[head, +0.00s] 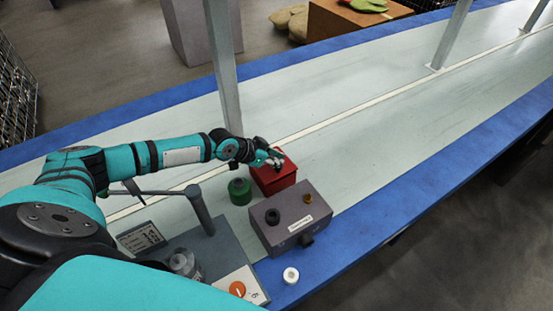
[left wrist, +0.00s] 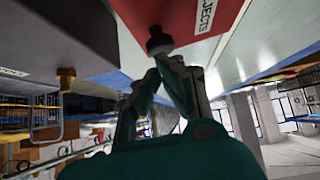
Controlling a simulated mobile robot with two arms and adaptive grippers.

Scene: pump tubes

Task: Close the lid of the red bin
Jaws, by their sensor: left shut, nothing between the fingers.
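The red bin (head: 276,182) stands on the pale conveyor surface behind a grey box. Its red top looks flat and roughly level, but my gripper partly covers it, so I cannot tell whether the lid is fully down. My left gripper (head: 276,158) is shut and empty, at the top of the bin. In the left wrist view the red bin (left wrist: 195,22) shows a white label reading "JECTS", partly cut off. A dark round knob (left wrist: 159,42) is just at the tips of my left gripper (left wrist: 160,62); contact is unclear. My right gripper is not in view.
A grey control box (head: 291,217) with knobs stands close in front of the bin. A green container (head: 240,191) is just left of the bin. A grey post (head: 225,75) rises behind. The conveyor to the right is clear.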

